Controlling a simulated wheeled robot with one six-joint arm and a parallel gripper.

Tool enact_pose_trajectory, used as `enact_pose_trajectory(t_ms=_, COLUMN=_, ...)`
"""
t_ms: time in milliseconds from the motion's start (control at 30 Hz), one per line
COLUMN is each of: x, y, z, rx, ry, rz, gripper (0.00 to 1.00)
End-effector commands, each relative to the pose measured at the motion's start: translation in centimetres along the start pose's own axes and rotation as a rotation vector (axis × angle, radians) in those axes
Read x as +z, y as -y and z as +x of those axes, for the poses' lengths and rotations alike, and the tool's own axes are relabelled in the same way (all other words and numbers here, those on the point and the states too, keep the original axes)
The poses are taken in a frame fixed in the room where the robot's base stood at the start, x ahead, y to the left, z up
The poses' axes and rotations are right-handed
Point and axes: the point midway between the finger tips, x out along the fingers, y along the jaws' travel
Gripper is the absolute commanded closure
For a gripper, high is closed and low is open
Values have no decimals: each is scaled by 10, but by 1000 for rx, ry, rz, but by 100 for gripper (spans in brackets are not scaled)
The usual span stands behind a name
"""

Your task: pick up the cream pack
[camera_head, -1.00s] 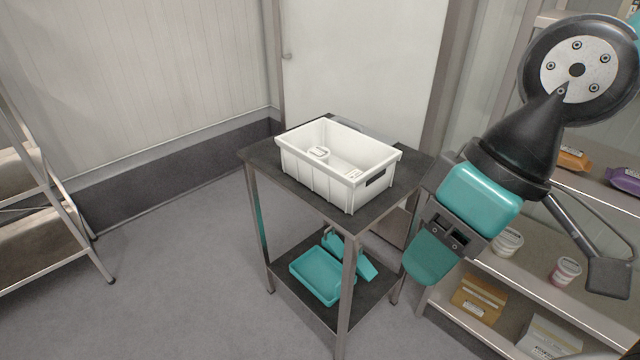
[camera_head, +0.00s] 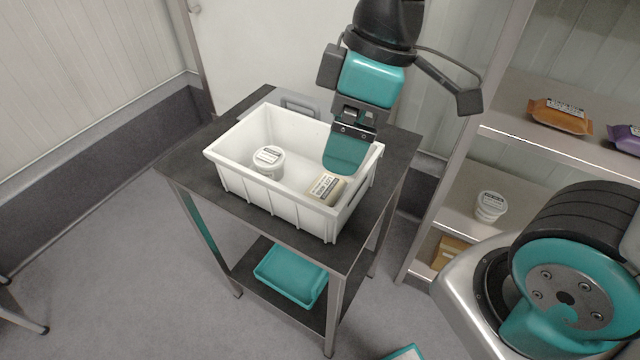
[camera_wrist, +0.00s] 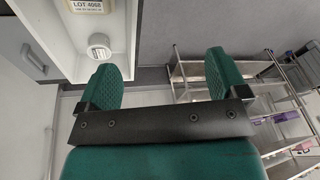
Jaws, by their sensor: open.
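The cream pack (camera_head: 326,188) lies in the right end of the white crate (camera_head: 244,188), with a printed label on top. In the wrist view the cream pack (camera_wrist: 92,6) is cut off by the top edge, and its label reads LOT 4068. My gripper (camera_head: 345,158) is above the crate's right part, just behind and above the pack. In the wrist view my gripper's two green fingers (camera_wrist: 162,72) are wide apart with nothing between them. The pack is ahead and left of them there.
A white tub (camera_head: 268,161) stands in the crate, left of the pack. The crate is on a dark-topped table (camera_head: 180,160) with a teal tray (camera_head: 290,275) on its lower shelf. A shelf rack (camera_head: 465,190) with packs and tubs stands at right.

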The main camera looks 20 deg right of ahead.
Motion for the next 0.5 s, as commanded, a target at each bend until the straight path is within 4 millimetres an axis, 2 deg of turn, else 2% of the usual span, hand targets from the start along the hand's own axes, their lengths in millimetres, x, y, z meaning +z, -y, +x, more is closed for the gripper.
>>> enact_pose_trajectory(t_ms=33, x=-4, y=-20, z=11, rx=12, ry=27, rz=-112, gripper=8)
enact_pose_trajectory(t_ms=100, x=-10, y=-47, z=20, rx=29, ry=69, rz=-302, gripper=8)
enact_pose_trajectory(t_ms=300, x=-17, y=-118, z=47, rx=26, ry=193, rz=-799, gripper=8)
enact_pose_trajectory(t_ms=400, x=-18, y=-142, z=57, rx=8, ry=241, rz=-979, gripper=8)
enact_pose_trajectory(t_ms=500, x=-17, y=-158, z=64, rx=-13, ry=272, rz=-1102, gripper=8)
